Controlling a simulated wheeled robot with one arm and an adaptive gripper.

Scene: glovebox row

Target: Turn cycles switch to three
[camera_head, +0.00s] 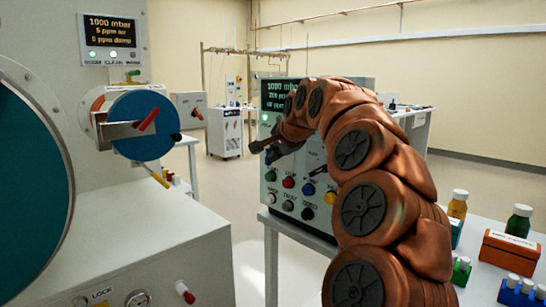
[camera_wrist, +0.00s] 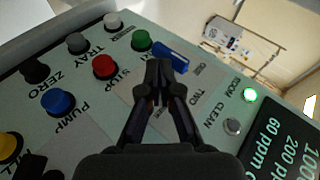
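The cycles switch is a blue bar knob (camera_wrist: 175,58) on the grey control panel in the wrist view. It lies slanted, with its right end near the printed ONE. TWO is printed below ONE, and a further label is partly hidden behind my fingers. My gripper (camera_wrist: 160,68) points up at the knob's lower left side, its two fingertips close together with nothing seen between them. I cannot tell whether they touch the knob. In the head view my gripper (camera_head: 258,149) is in front of the panel's left part, and the switch is hard to make out.
In the head view, bottles and an orange box (camera_head: 509,250) stand at the right. A large glovebox (camera_head: 140,250) stands at the left.

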